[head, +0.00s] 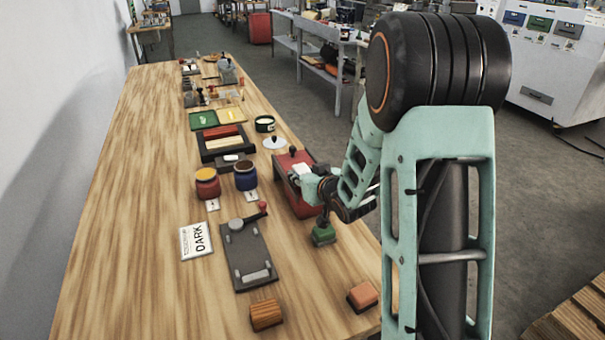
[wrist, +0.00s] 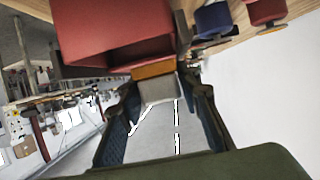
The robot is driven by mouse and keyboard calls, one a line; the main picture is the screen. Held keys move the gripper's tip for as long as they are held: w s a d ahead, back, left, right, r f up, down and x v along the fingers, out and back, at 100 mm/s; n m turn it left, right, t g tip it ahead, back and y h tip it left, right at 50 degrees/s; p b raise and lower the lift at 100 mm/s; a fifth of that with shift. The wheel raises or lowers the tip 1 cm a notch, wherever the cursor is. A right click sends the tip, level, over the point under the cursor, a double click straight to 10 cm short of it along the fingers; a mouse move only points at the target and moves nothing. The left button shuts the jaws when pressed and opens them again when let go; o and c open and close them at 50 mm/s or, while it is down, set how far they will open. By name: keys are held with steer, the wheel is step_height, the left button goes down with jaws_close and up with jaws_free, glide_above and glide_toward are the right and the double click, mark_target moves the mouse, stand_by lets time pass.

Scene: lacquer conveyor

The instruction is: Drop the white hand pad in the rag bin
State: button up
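The white hand pad (wrist: 157,90) is a pale block with an orange-brown layer along one side. It sits between the two fingers of my gripper (wrist: 160,98) in the wrist view, and the gripper looks shut on it. A red open box, which I take to be the rag bin (head: 303,201), stands at the right edge of the table. My gripper (head: 300,172) is at the bin's top, and the pad shows there as a small white patch. In the wrist view the bin (wrist: 85,25) is large and close behind the pad. My arm hides part of the bin in the head view.
A green-topped block (head: 323,234), an orange block (head: 362,296) and a wooden block (head: 266,314) lie on the near table. The table's left side is clear.

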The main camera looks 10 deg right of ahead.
steer(key=o, duration=0.5)
steer(key=shift+s, duration=0.1)
steer(key=v, duration=1.2)
